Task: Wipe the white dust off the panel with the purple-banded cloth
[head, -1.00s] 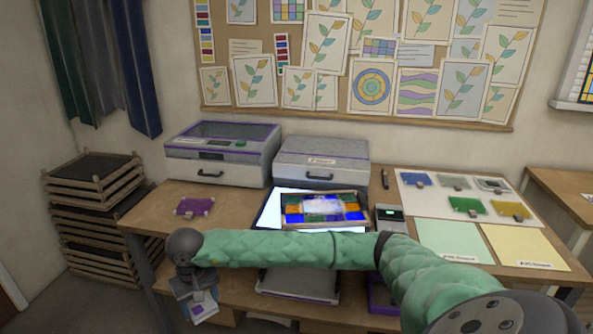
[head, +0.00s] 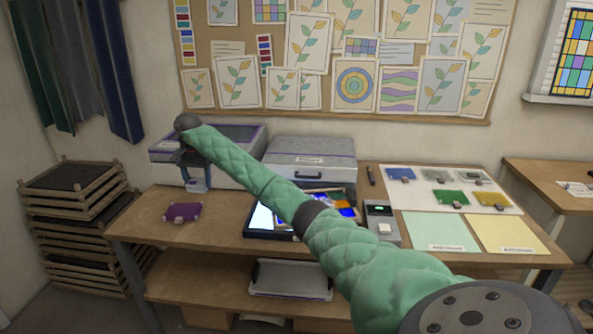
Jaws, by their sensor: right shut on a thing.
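The stained-glass panel (head: 346,212) lies on the lit light pad (head: 262,218) in the middle of the table. My right arm crosses in front of it and hides most of it, including its middle. I cannot tell how much white dust is on it now. My right gripper (head: 194,172) is raised at the left, in front of the purple-trimmed machine and away from the panel. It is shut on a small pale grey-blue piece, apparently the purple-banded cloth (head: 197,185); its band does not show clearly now. My left gripper is out of view.
A purple piece (head: 182,212) lies on the table's left part. A grey case (head: 312,158) stands behind the panel. A small device (head: 382,222) stands right of it, near a white sheet (head: 415,189) with several coloured pieces. Wooden racks (head: 75,205) stand at left.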

